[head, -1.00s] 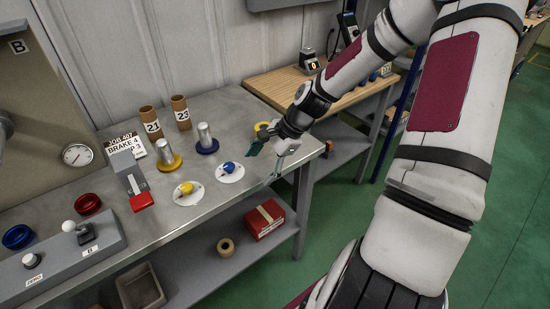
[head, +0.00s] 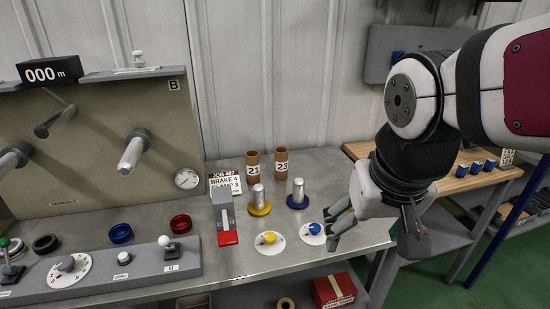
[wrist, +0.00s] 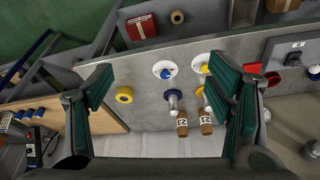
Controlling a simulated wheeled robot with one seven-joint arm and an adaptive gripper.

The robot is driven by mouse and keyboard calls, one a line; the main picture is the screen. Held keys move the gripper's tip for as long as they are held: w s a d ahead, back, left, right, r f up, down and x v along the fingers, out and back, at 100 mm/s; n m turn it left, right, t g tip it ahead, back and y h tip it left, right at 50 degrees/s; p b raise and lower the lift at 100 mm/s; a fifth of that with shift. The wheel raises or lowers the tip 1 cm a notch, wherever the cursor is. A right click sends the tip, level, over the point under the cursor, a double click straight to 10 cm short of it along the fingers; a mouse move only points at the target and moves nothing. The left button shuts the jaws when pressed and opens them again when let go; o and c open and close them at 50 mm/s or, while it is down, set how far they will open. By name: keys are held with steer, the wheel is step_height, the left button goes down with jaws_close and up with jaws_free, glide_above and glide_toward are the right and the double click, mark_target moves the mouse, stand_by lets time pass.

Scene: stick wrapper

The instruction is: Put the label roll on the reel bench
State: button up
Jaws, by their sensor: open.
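A yellow ring-shaped roll (wrist: 124,95), which looks like the label roll, lies flat near the end of the grey metal bench in the wrist view. In the head view it does not show; my arm covers that area. The metal bench (head: 270,262), which seems to be the reel bench, carries a post with a yellow base (head: 259,207) and a post with a blue base (head: 298,200). My gripper (head: 330,228) is open and empty above the bench's right part.
Two cardboard tubes (head: 253,168) stand behind the posts. White discs with a yellow knob (head: 268,239) and a blue knob (head: 314,229) lie in front. A red-handled lever block (head: 226,220) stands left. A red box (head: 334,291) and tan roll (head: 285,303) are below. A wooden table (head: 455,183) adjoins right.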

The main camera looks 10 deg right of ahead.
steer(key=s, duration=0.1)
steer(key=s+r+n, duration=0.1)
steer(key=s, duration=0.1)
steer(key=s+a+r+n+t+y, duration=0.1)
steer(key=shift+s+a, duration=0.1)
steer(key=shift+s, duration=0.15)
stand_by(1.0)
